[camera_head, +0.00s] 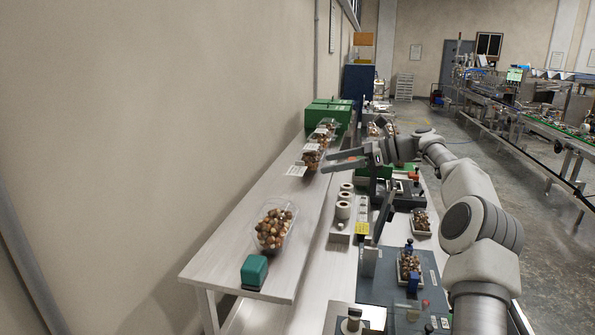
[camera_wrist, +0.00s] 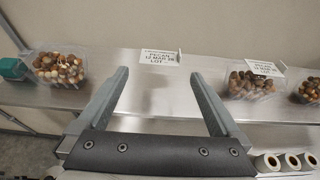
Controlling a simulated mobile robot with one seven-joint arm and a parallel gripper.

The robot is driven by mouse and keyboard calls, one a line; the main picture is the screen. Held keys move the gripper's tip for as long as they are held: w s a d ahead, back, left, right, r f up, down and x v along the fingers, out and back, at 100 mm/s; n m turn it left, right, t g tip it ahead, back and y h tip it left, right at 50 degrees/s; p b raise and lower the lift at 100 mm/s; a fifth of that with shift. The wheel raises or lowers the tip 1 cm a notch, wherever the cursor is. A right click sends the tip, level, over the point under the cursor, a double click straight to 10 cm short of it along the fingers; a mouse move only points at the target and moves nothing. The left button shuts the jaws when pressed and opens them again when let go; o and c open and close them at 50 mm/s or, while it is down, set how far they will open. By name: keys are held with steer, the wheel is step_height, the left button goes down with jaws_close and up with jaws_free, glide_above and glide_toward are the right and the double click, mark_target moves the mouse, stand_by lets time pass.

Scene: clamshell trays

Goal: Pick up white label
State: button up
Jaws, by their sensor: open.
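A white printed label (camera_wrist: 160,57) stands near the back of the pale bench, ahead of my open fingers in the wrist view. In the head view, the white label (camera_head: 297,170) lies left of my fingertips. My gripper (camera_head: 326,162) is open and empty, reaching left over the bench. It also shows in the wrist view (camera_wrist: 161,76), with the label between and beyond its fingertips, apart from them. A second white label (camera_wrist: 264,68) is at a clear tray of brown nuts (camera_wrist: 248,86) on the right.
A clear tray of nuts (camera_head: 273,228) and a teal block (camera_head: 254,272) are at the bench's near end. Green boxes (camera_head: 330,115) stand at the far end. White rolls (camera_head: 343,208) stand right of the bench. The wall borders its left side.

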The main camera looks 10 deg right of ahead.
mark_target(292, 169)
steer(key=p+x, duration=0.1)
steer(key=x, duration=1.2)
steer(key=shift+w+a+p, duration=0.15)
steer(key=shift+w+p, duration=0.05)
steer(key=shift+p, duration=0.1)
steer(key=c, duration=1)
steer(key=shift+r, duration=0.1)
